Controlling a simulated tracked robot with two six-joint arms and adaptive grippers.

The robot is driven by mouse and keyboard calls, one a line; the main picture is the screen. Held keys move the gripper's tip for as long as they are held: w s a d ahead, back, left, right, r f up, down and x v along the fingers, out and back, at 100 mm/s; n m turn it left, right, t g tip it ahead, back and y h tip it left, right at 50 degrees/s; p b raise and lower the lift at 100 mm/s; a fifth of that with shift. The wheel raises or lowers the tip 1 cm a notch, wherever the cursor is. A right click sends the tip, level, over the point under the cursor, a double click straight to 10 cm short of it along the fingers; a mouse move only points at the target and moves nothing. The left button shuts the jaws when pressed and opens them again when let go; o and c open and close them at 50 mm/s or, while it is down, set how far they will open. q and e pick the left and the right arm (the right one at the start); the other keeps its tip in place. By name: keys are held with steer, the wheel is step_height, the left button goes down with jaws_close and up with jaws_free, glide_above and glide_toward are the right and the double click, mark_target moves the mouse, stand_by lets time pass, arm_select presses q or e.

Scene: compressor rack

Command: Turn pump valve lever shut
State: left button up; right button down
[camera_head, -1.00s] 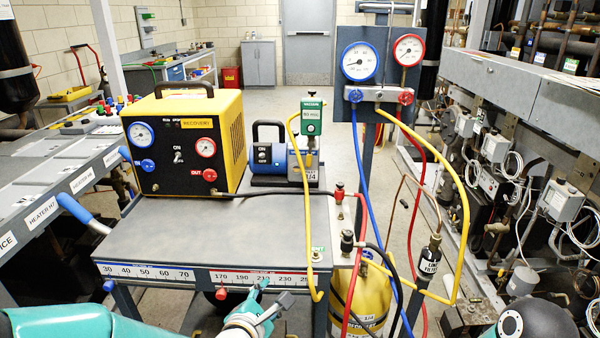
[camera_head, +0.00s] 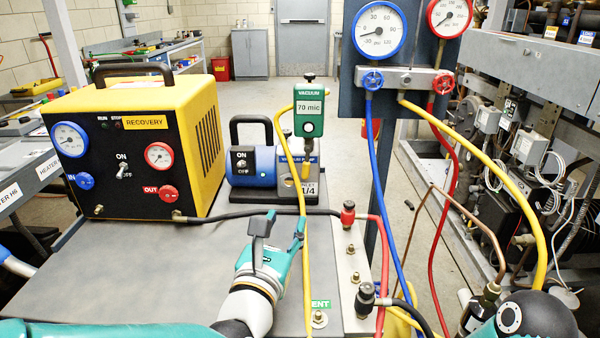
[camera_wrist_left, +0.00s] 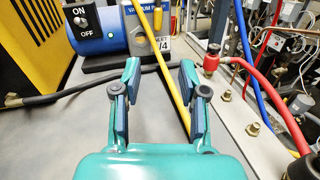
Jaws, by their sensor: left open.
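The vacuum pump (camera_head: 255,165) has a blue motor and stands at the back of the cart; it also shows in the left wrist view (camera_wrist_left: 103,32). A short upright yellow piece (camera_head: 306,167) sits on its inlet under the green vacuum gauge (camera_head: 309,120), which reads 70 mic. This piece may be the valve lever; I cannot tell its shape clearly. My left gripper (camera_head: 284,222) is open and empty over the cart top, in front of the pump and apart from it. In the left wrist view its fingers (camera_wrist_left: 160,76) point toward the pump. My right gripper is out of view.
A yellow hose (camera_head: 303,225) runs down past my left gripper. A black hose (camera_head: 255,213) crosses in front of the pump. The recovery unit (camera_head: 130,150) stands left. The gauge manifold (camera_head: 400,78) and its hoses are right. The cart top (camera_head: 150,265) is clear at front left.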

mark_target(304, 174)
arm_select(q)
steer(key=p+x, duration=0.1)
steer(key=x, duration=1)
steer(key=p+x, duration=0.1)
steer(key=x, duration=0.4)
steer(key=shift+w+a+r+p, duration=0.1)
steer(key=shift+w+a+p, duration=0.1)
steer(key=shift+w+p, duration=0.15)
jaws_close()
steer(key=shift+a, duration=0.1)
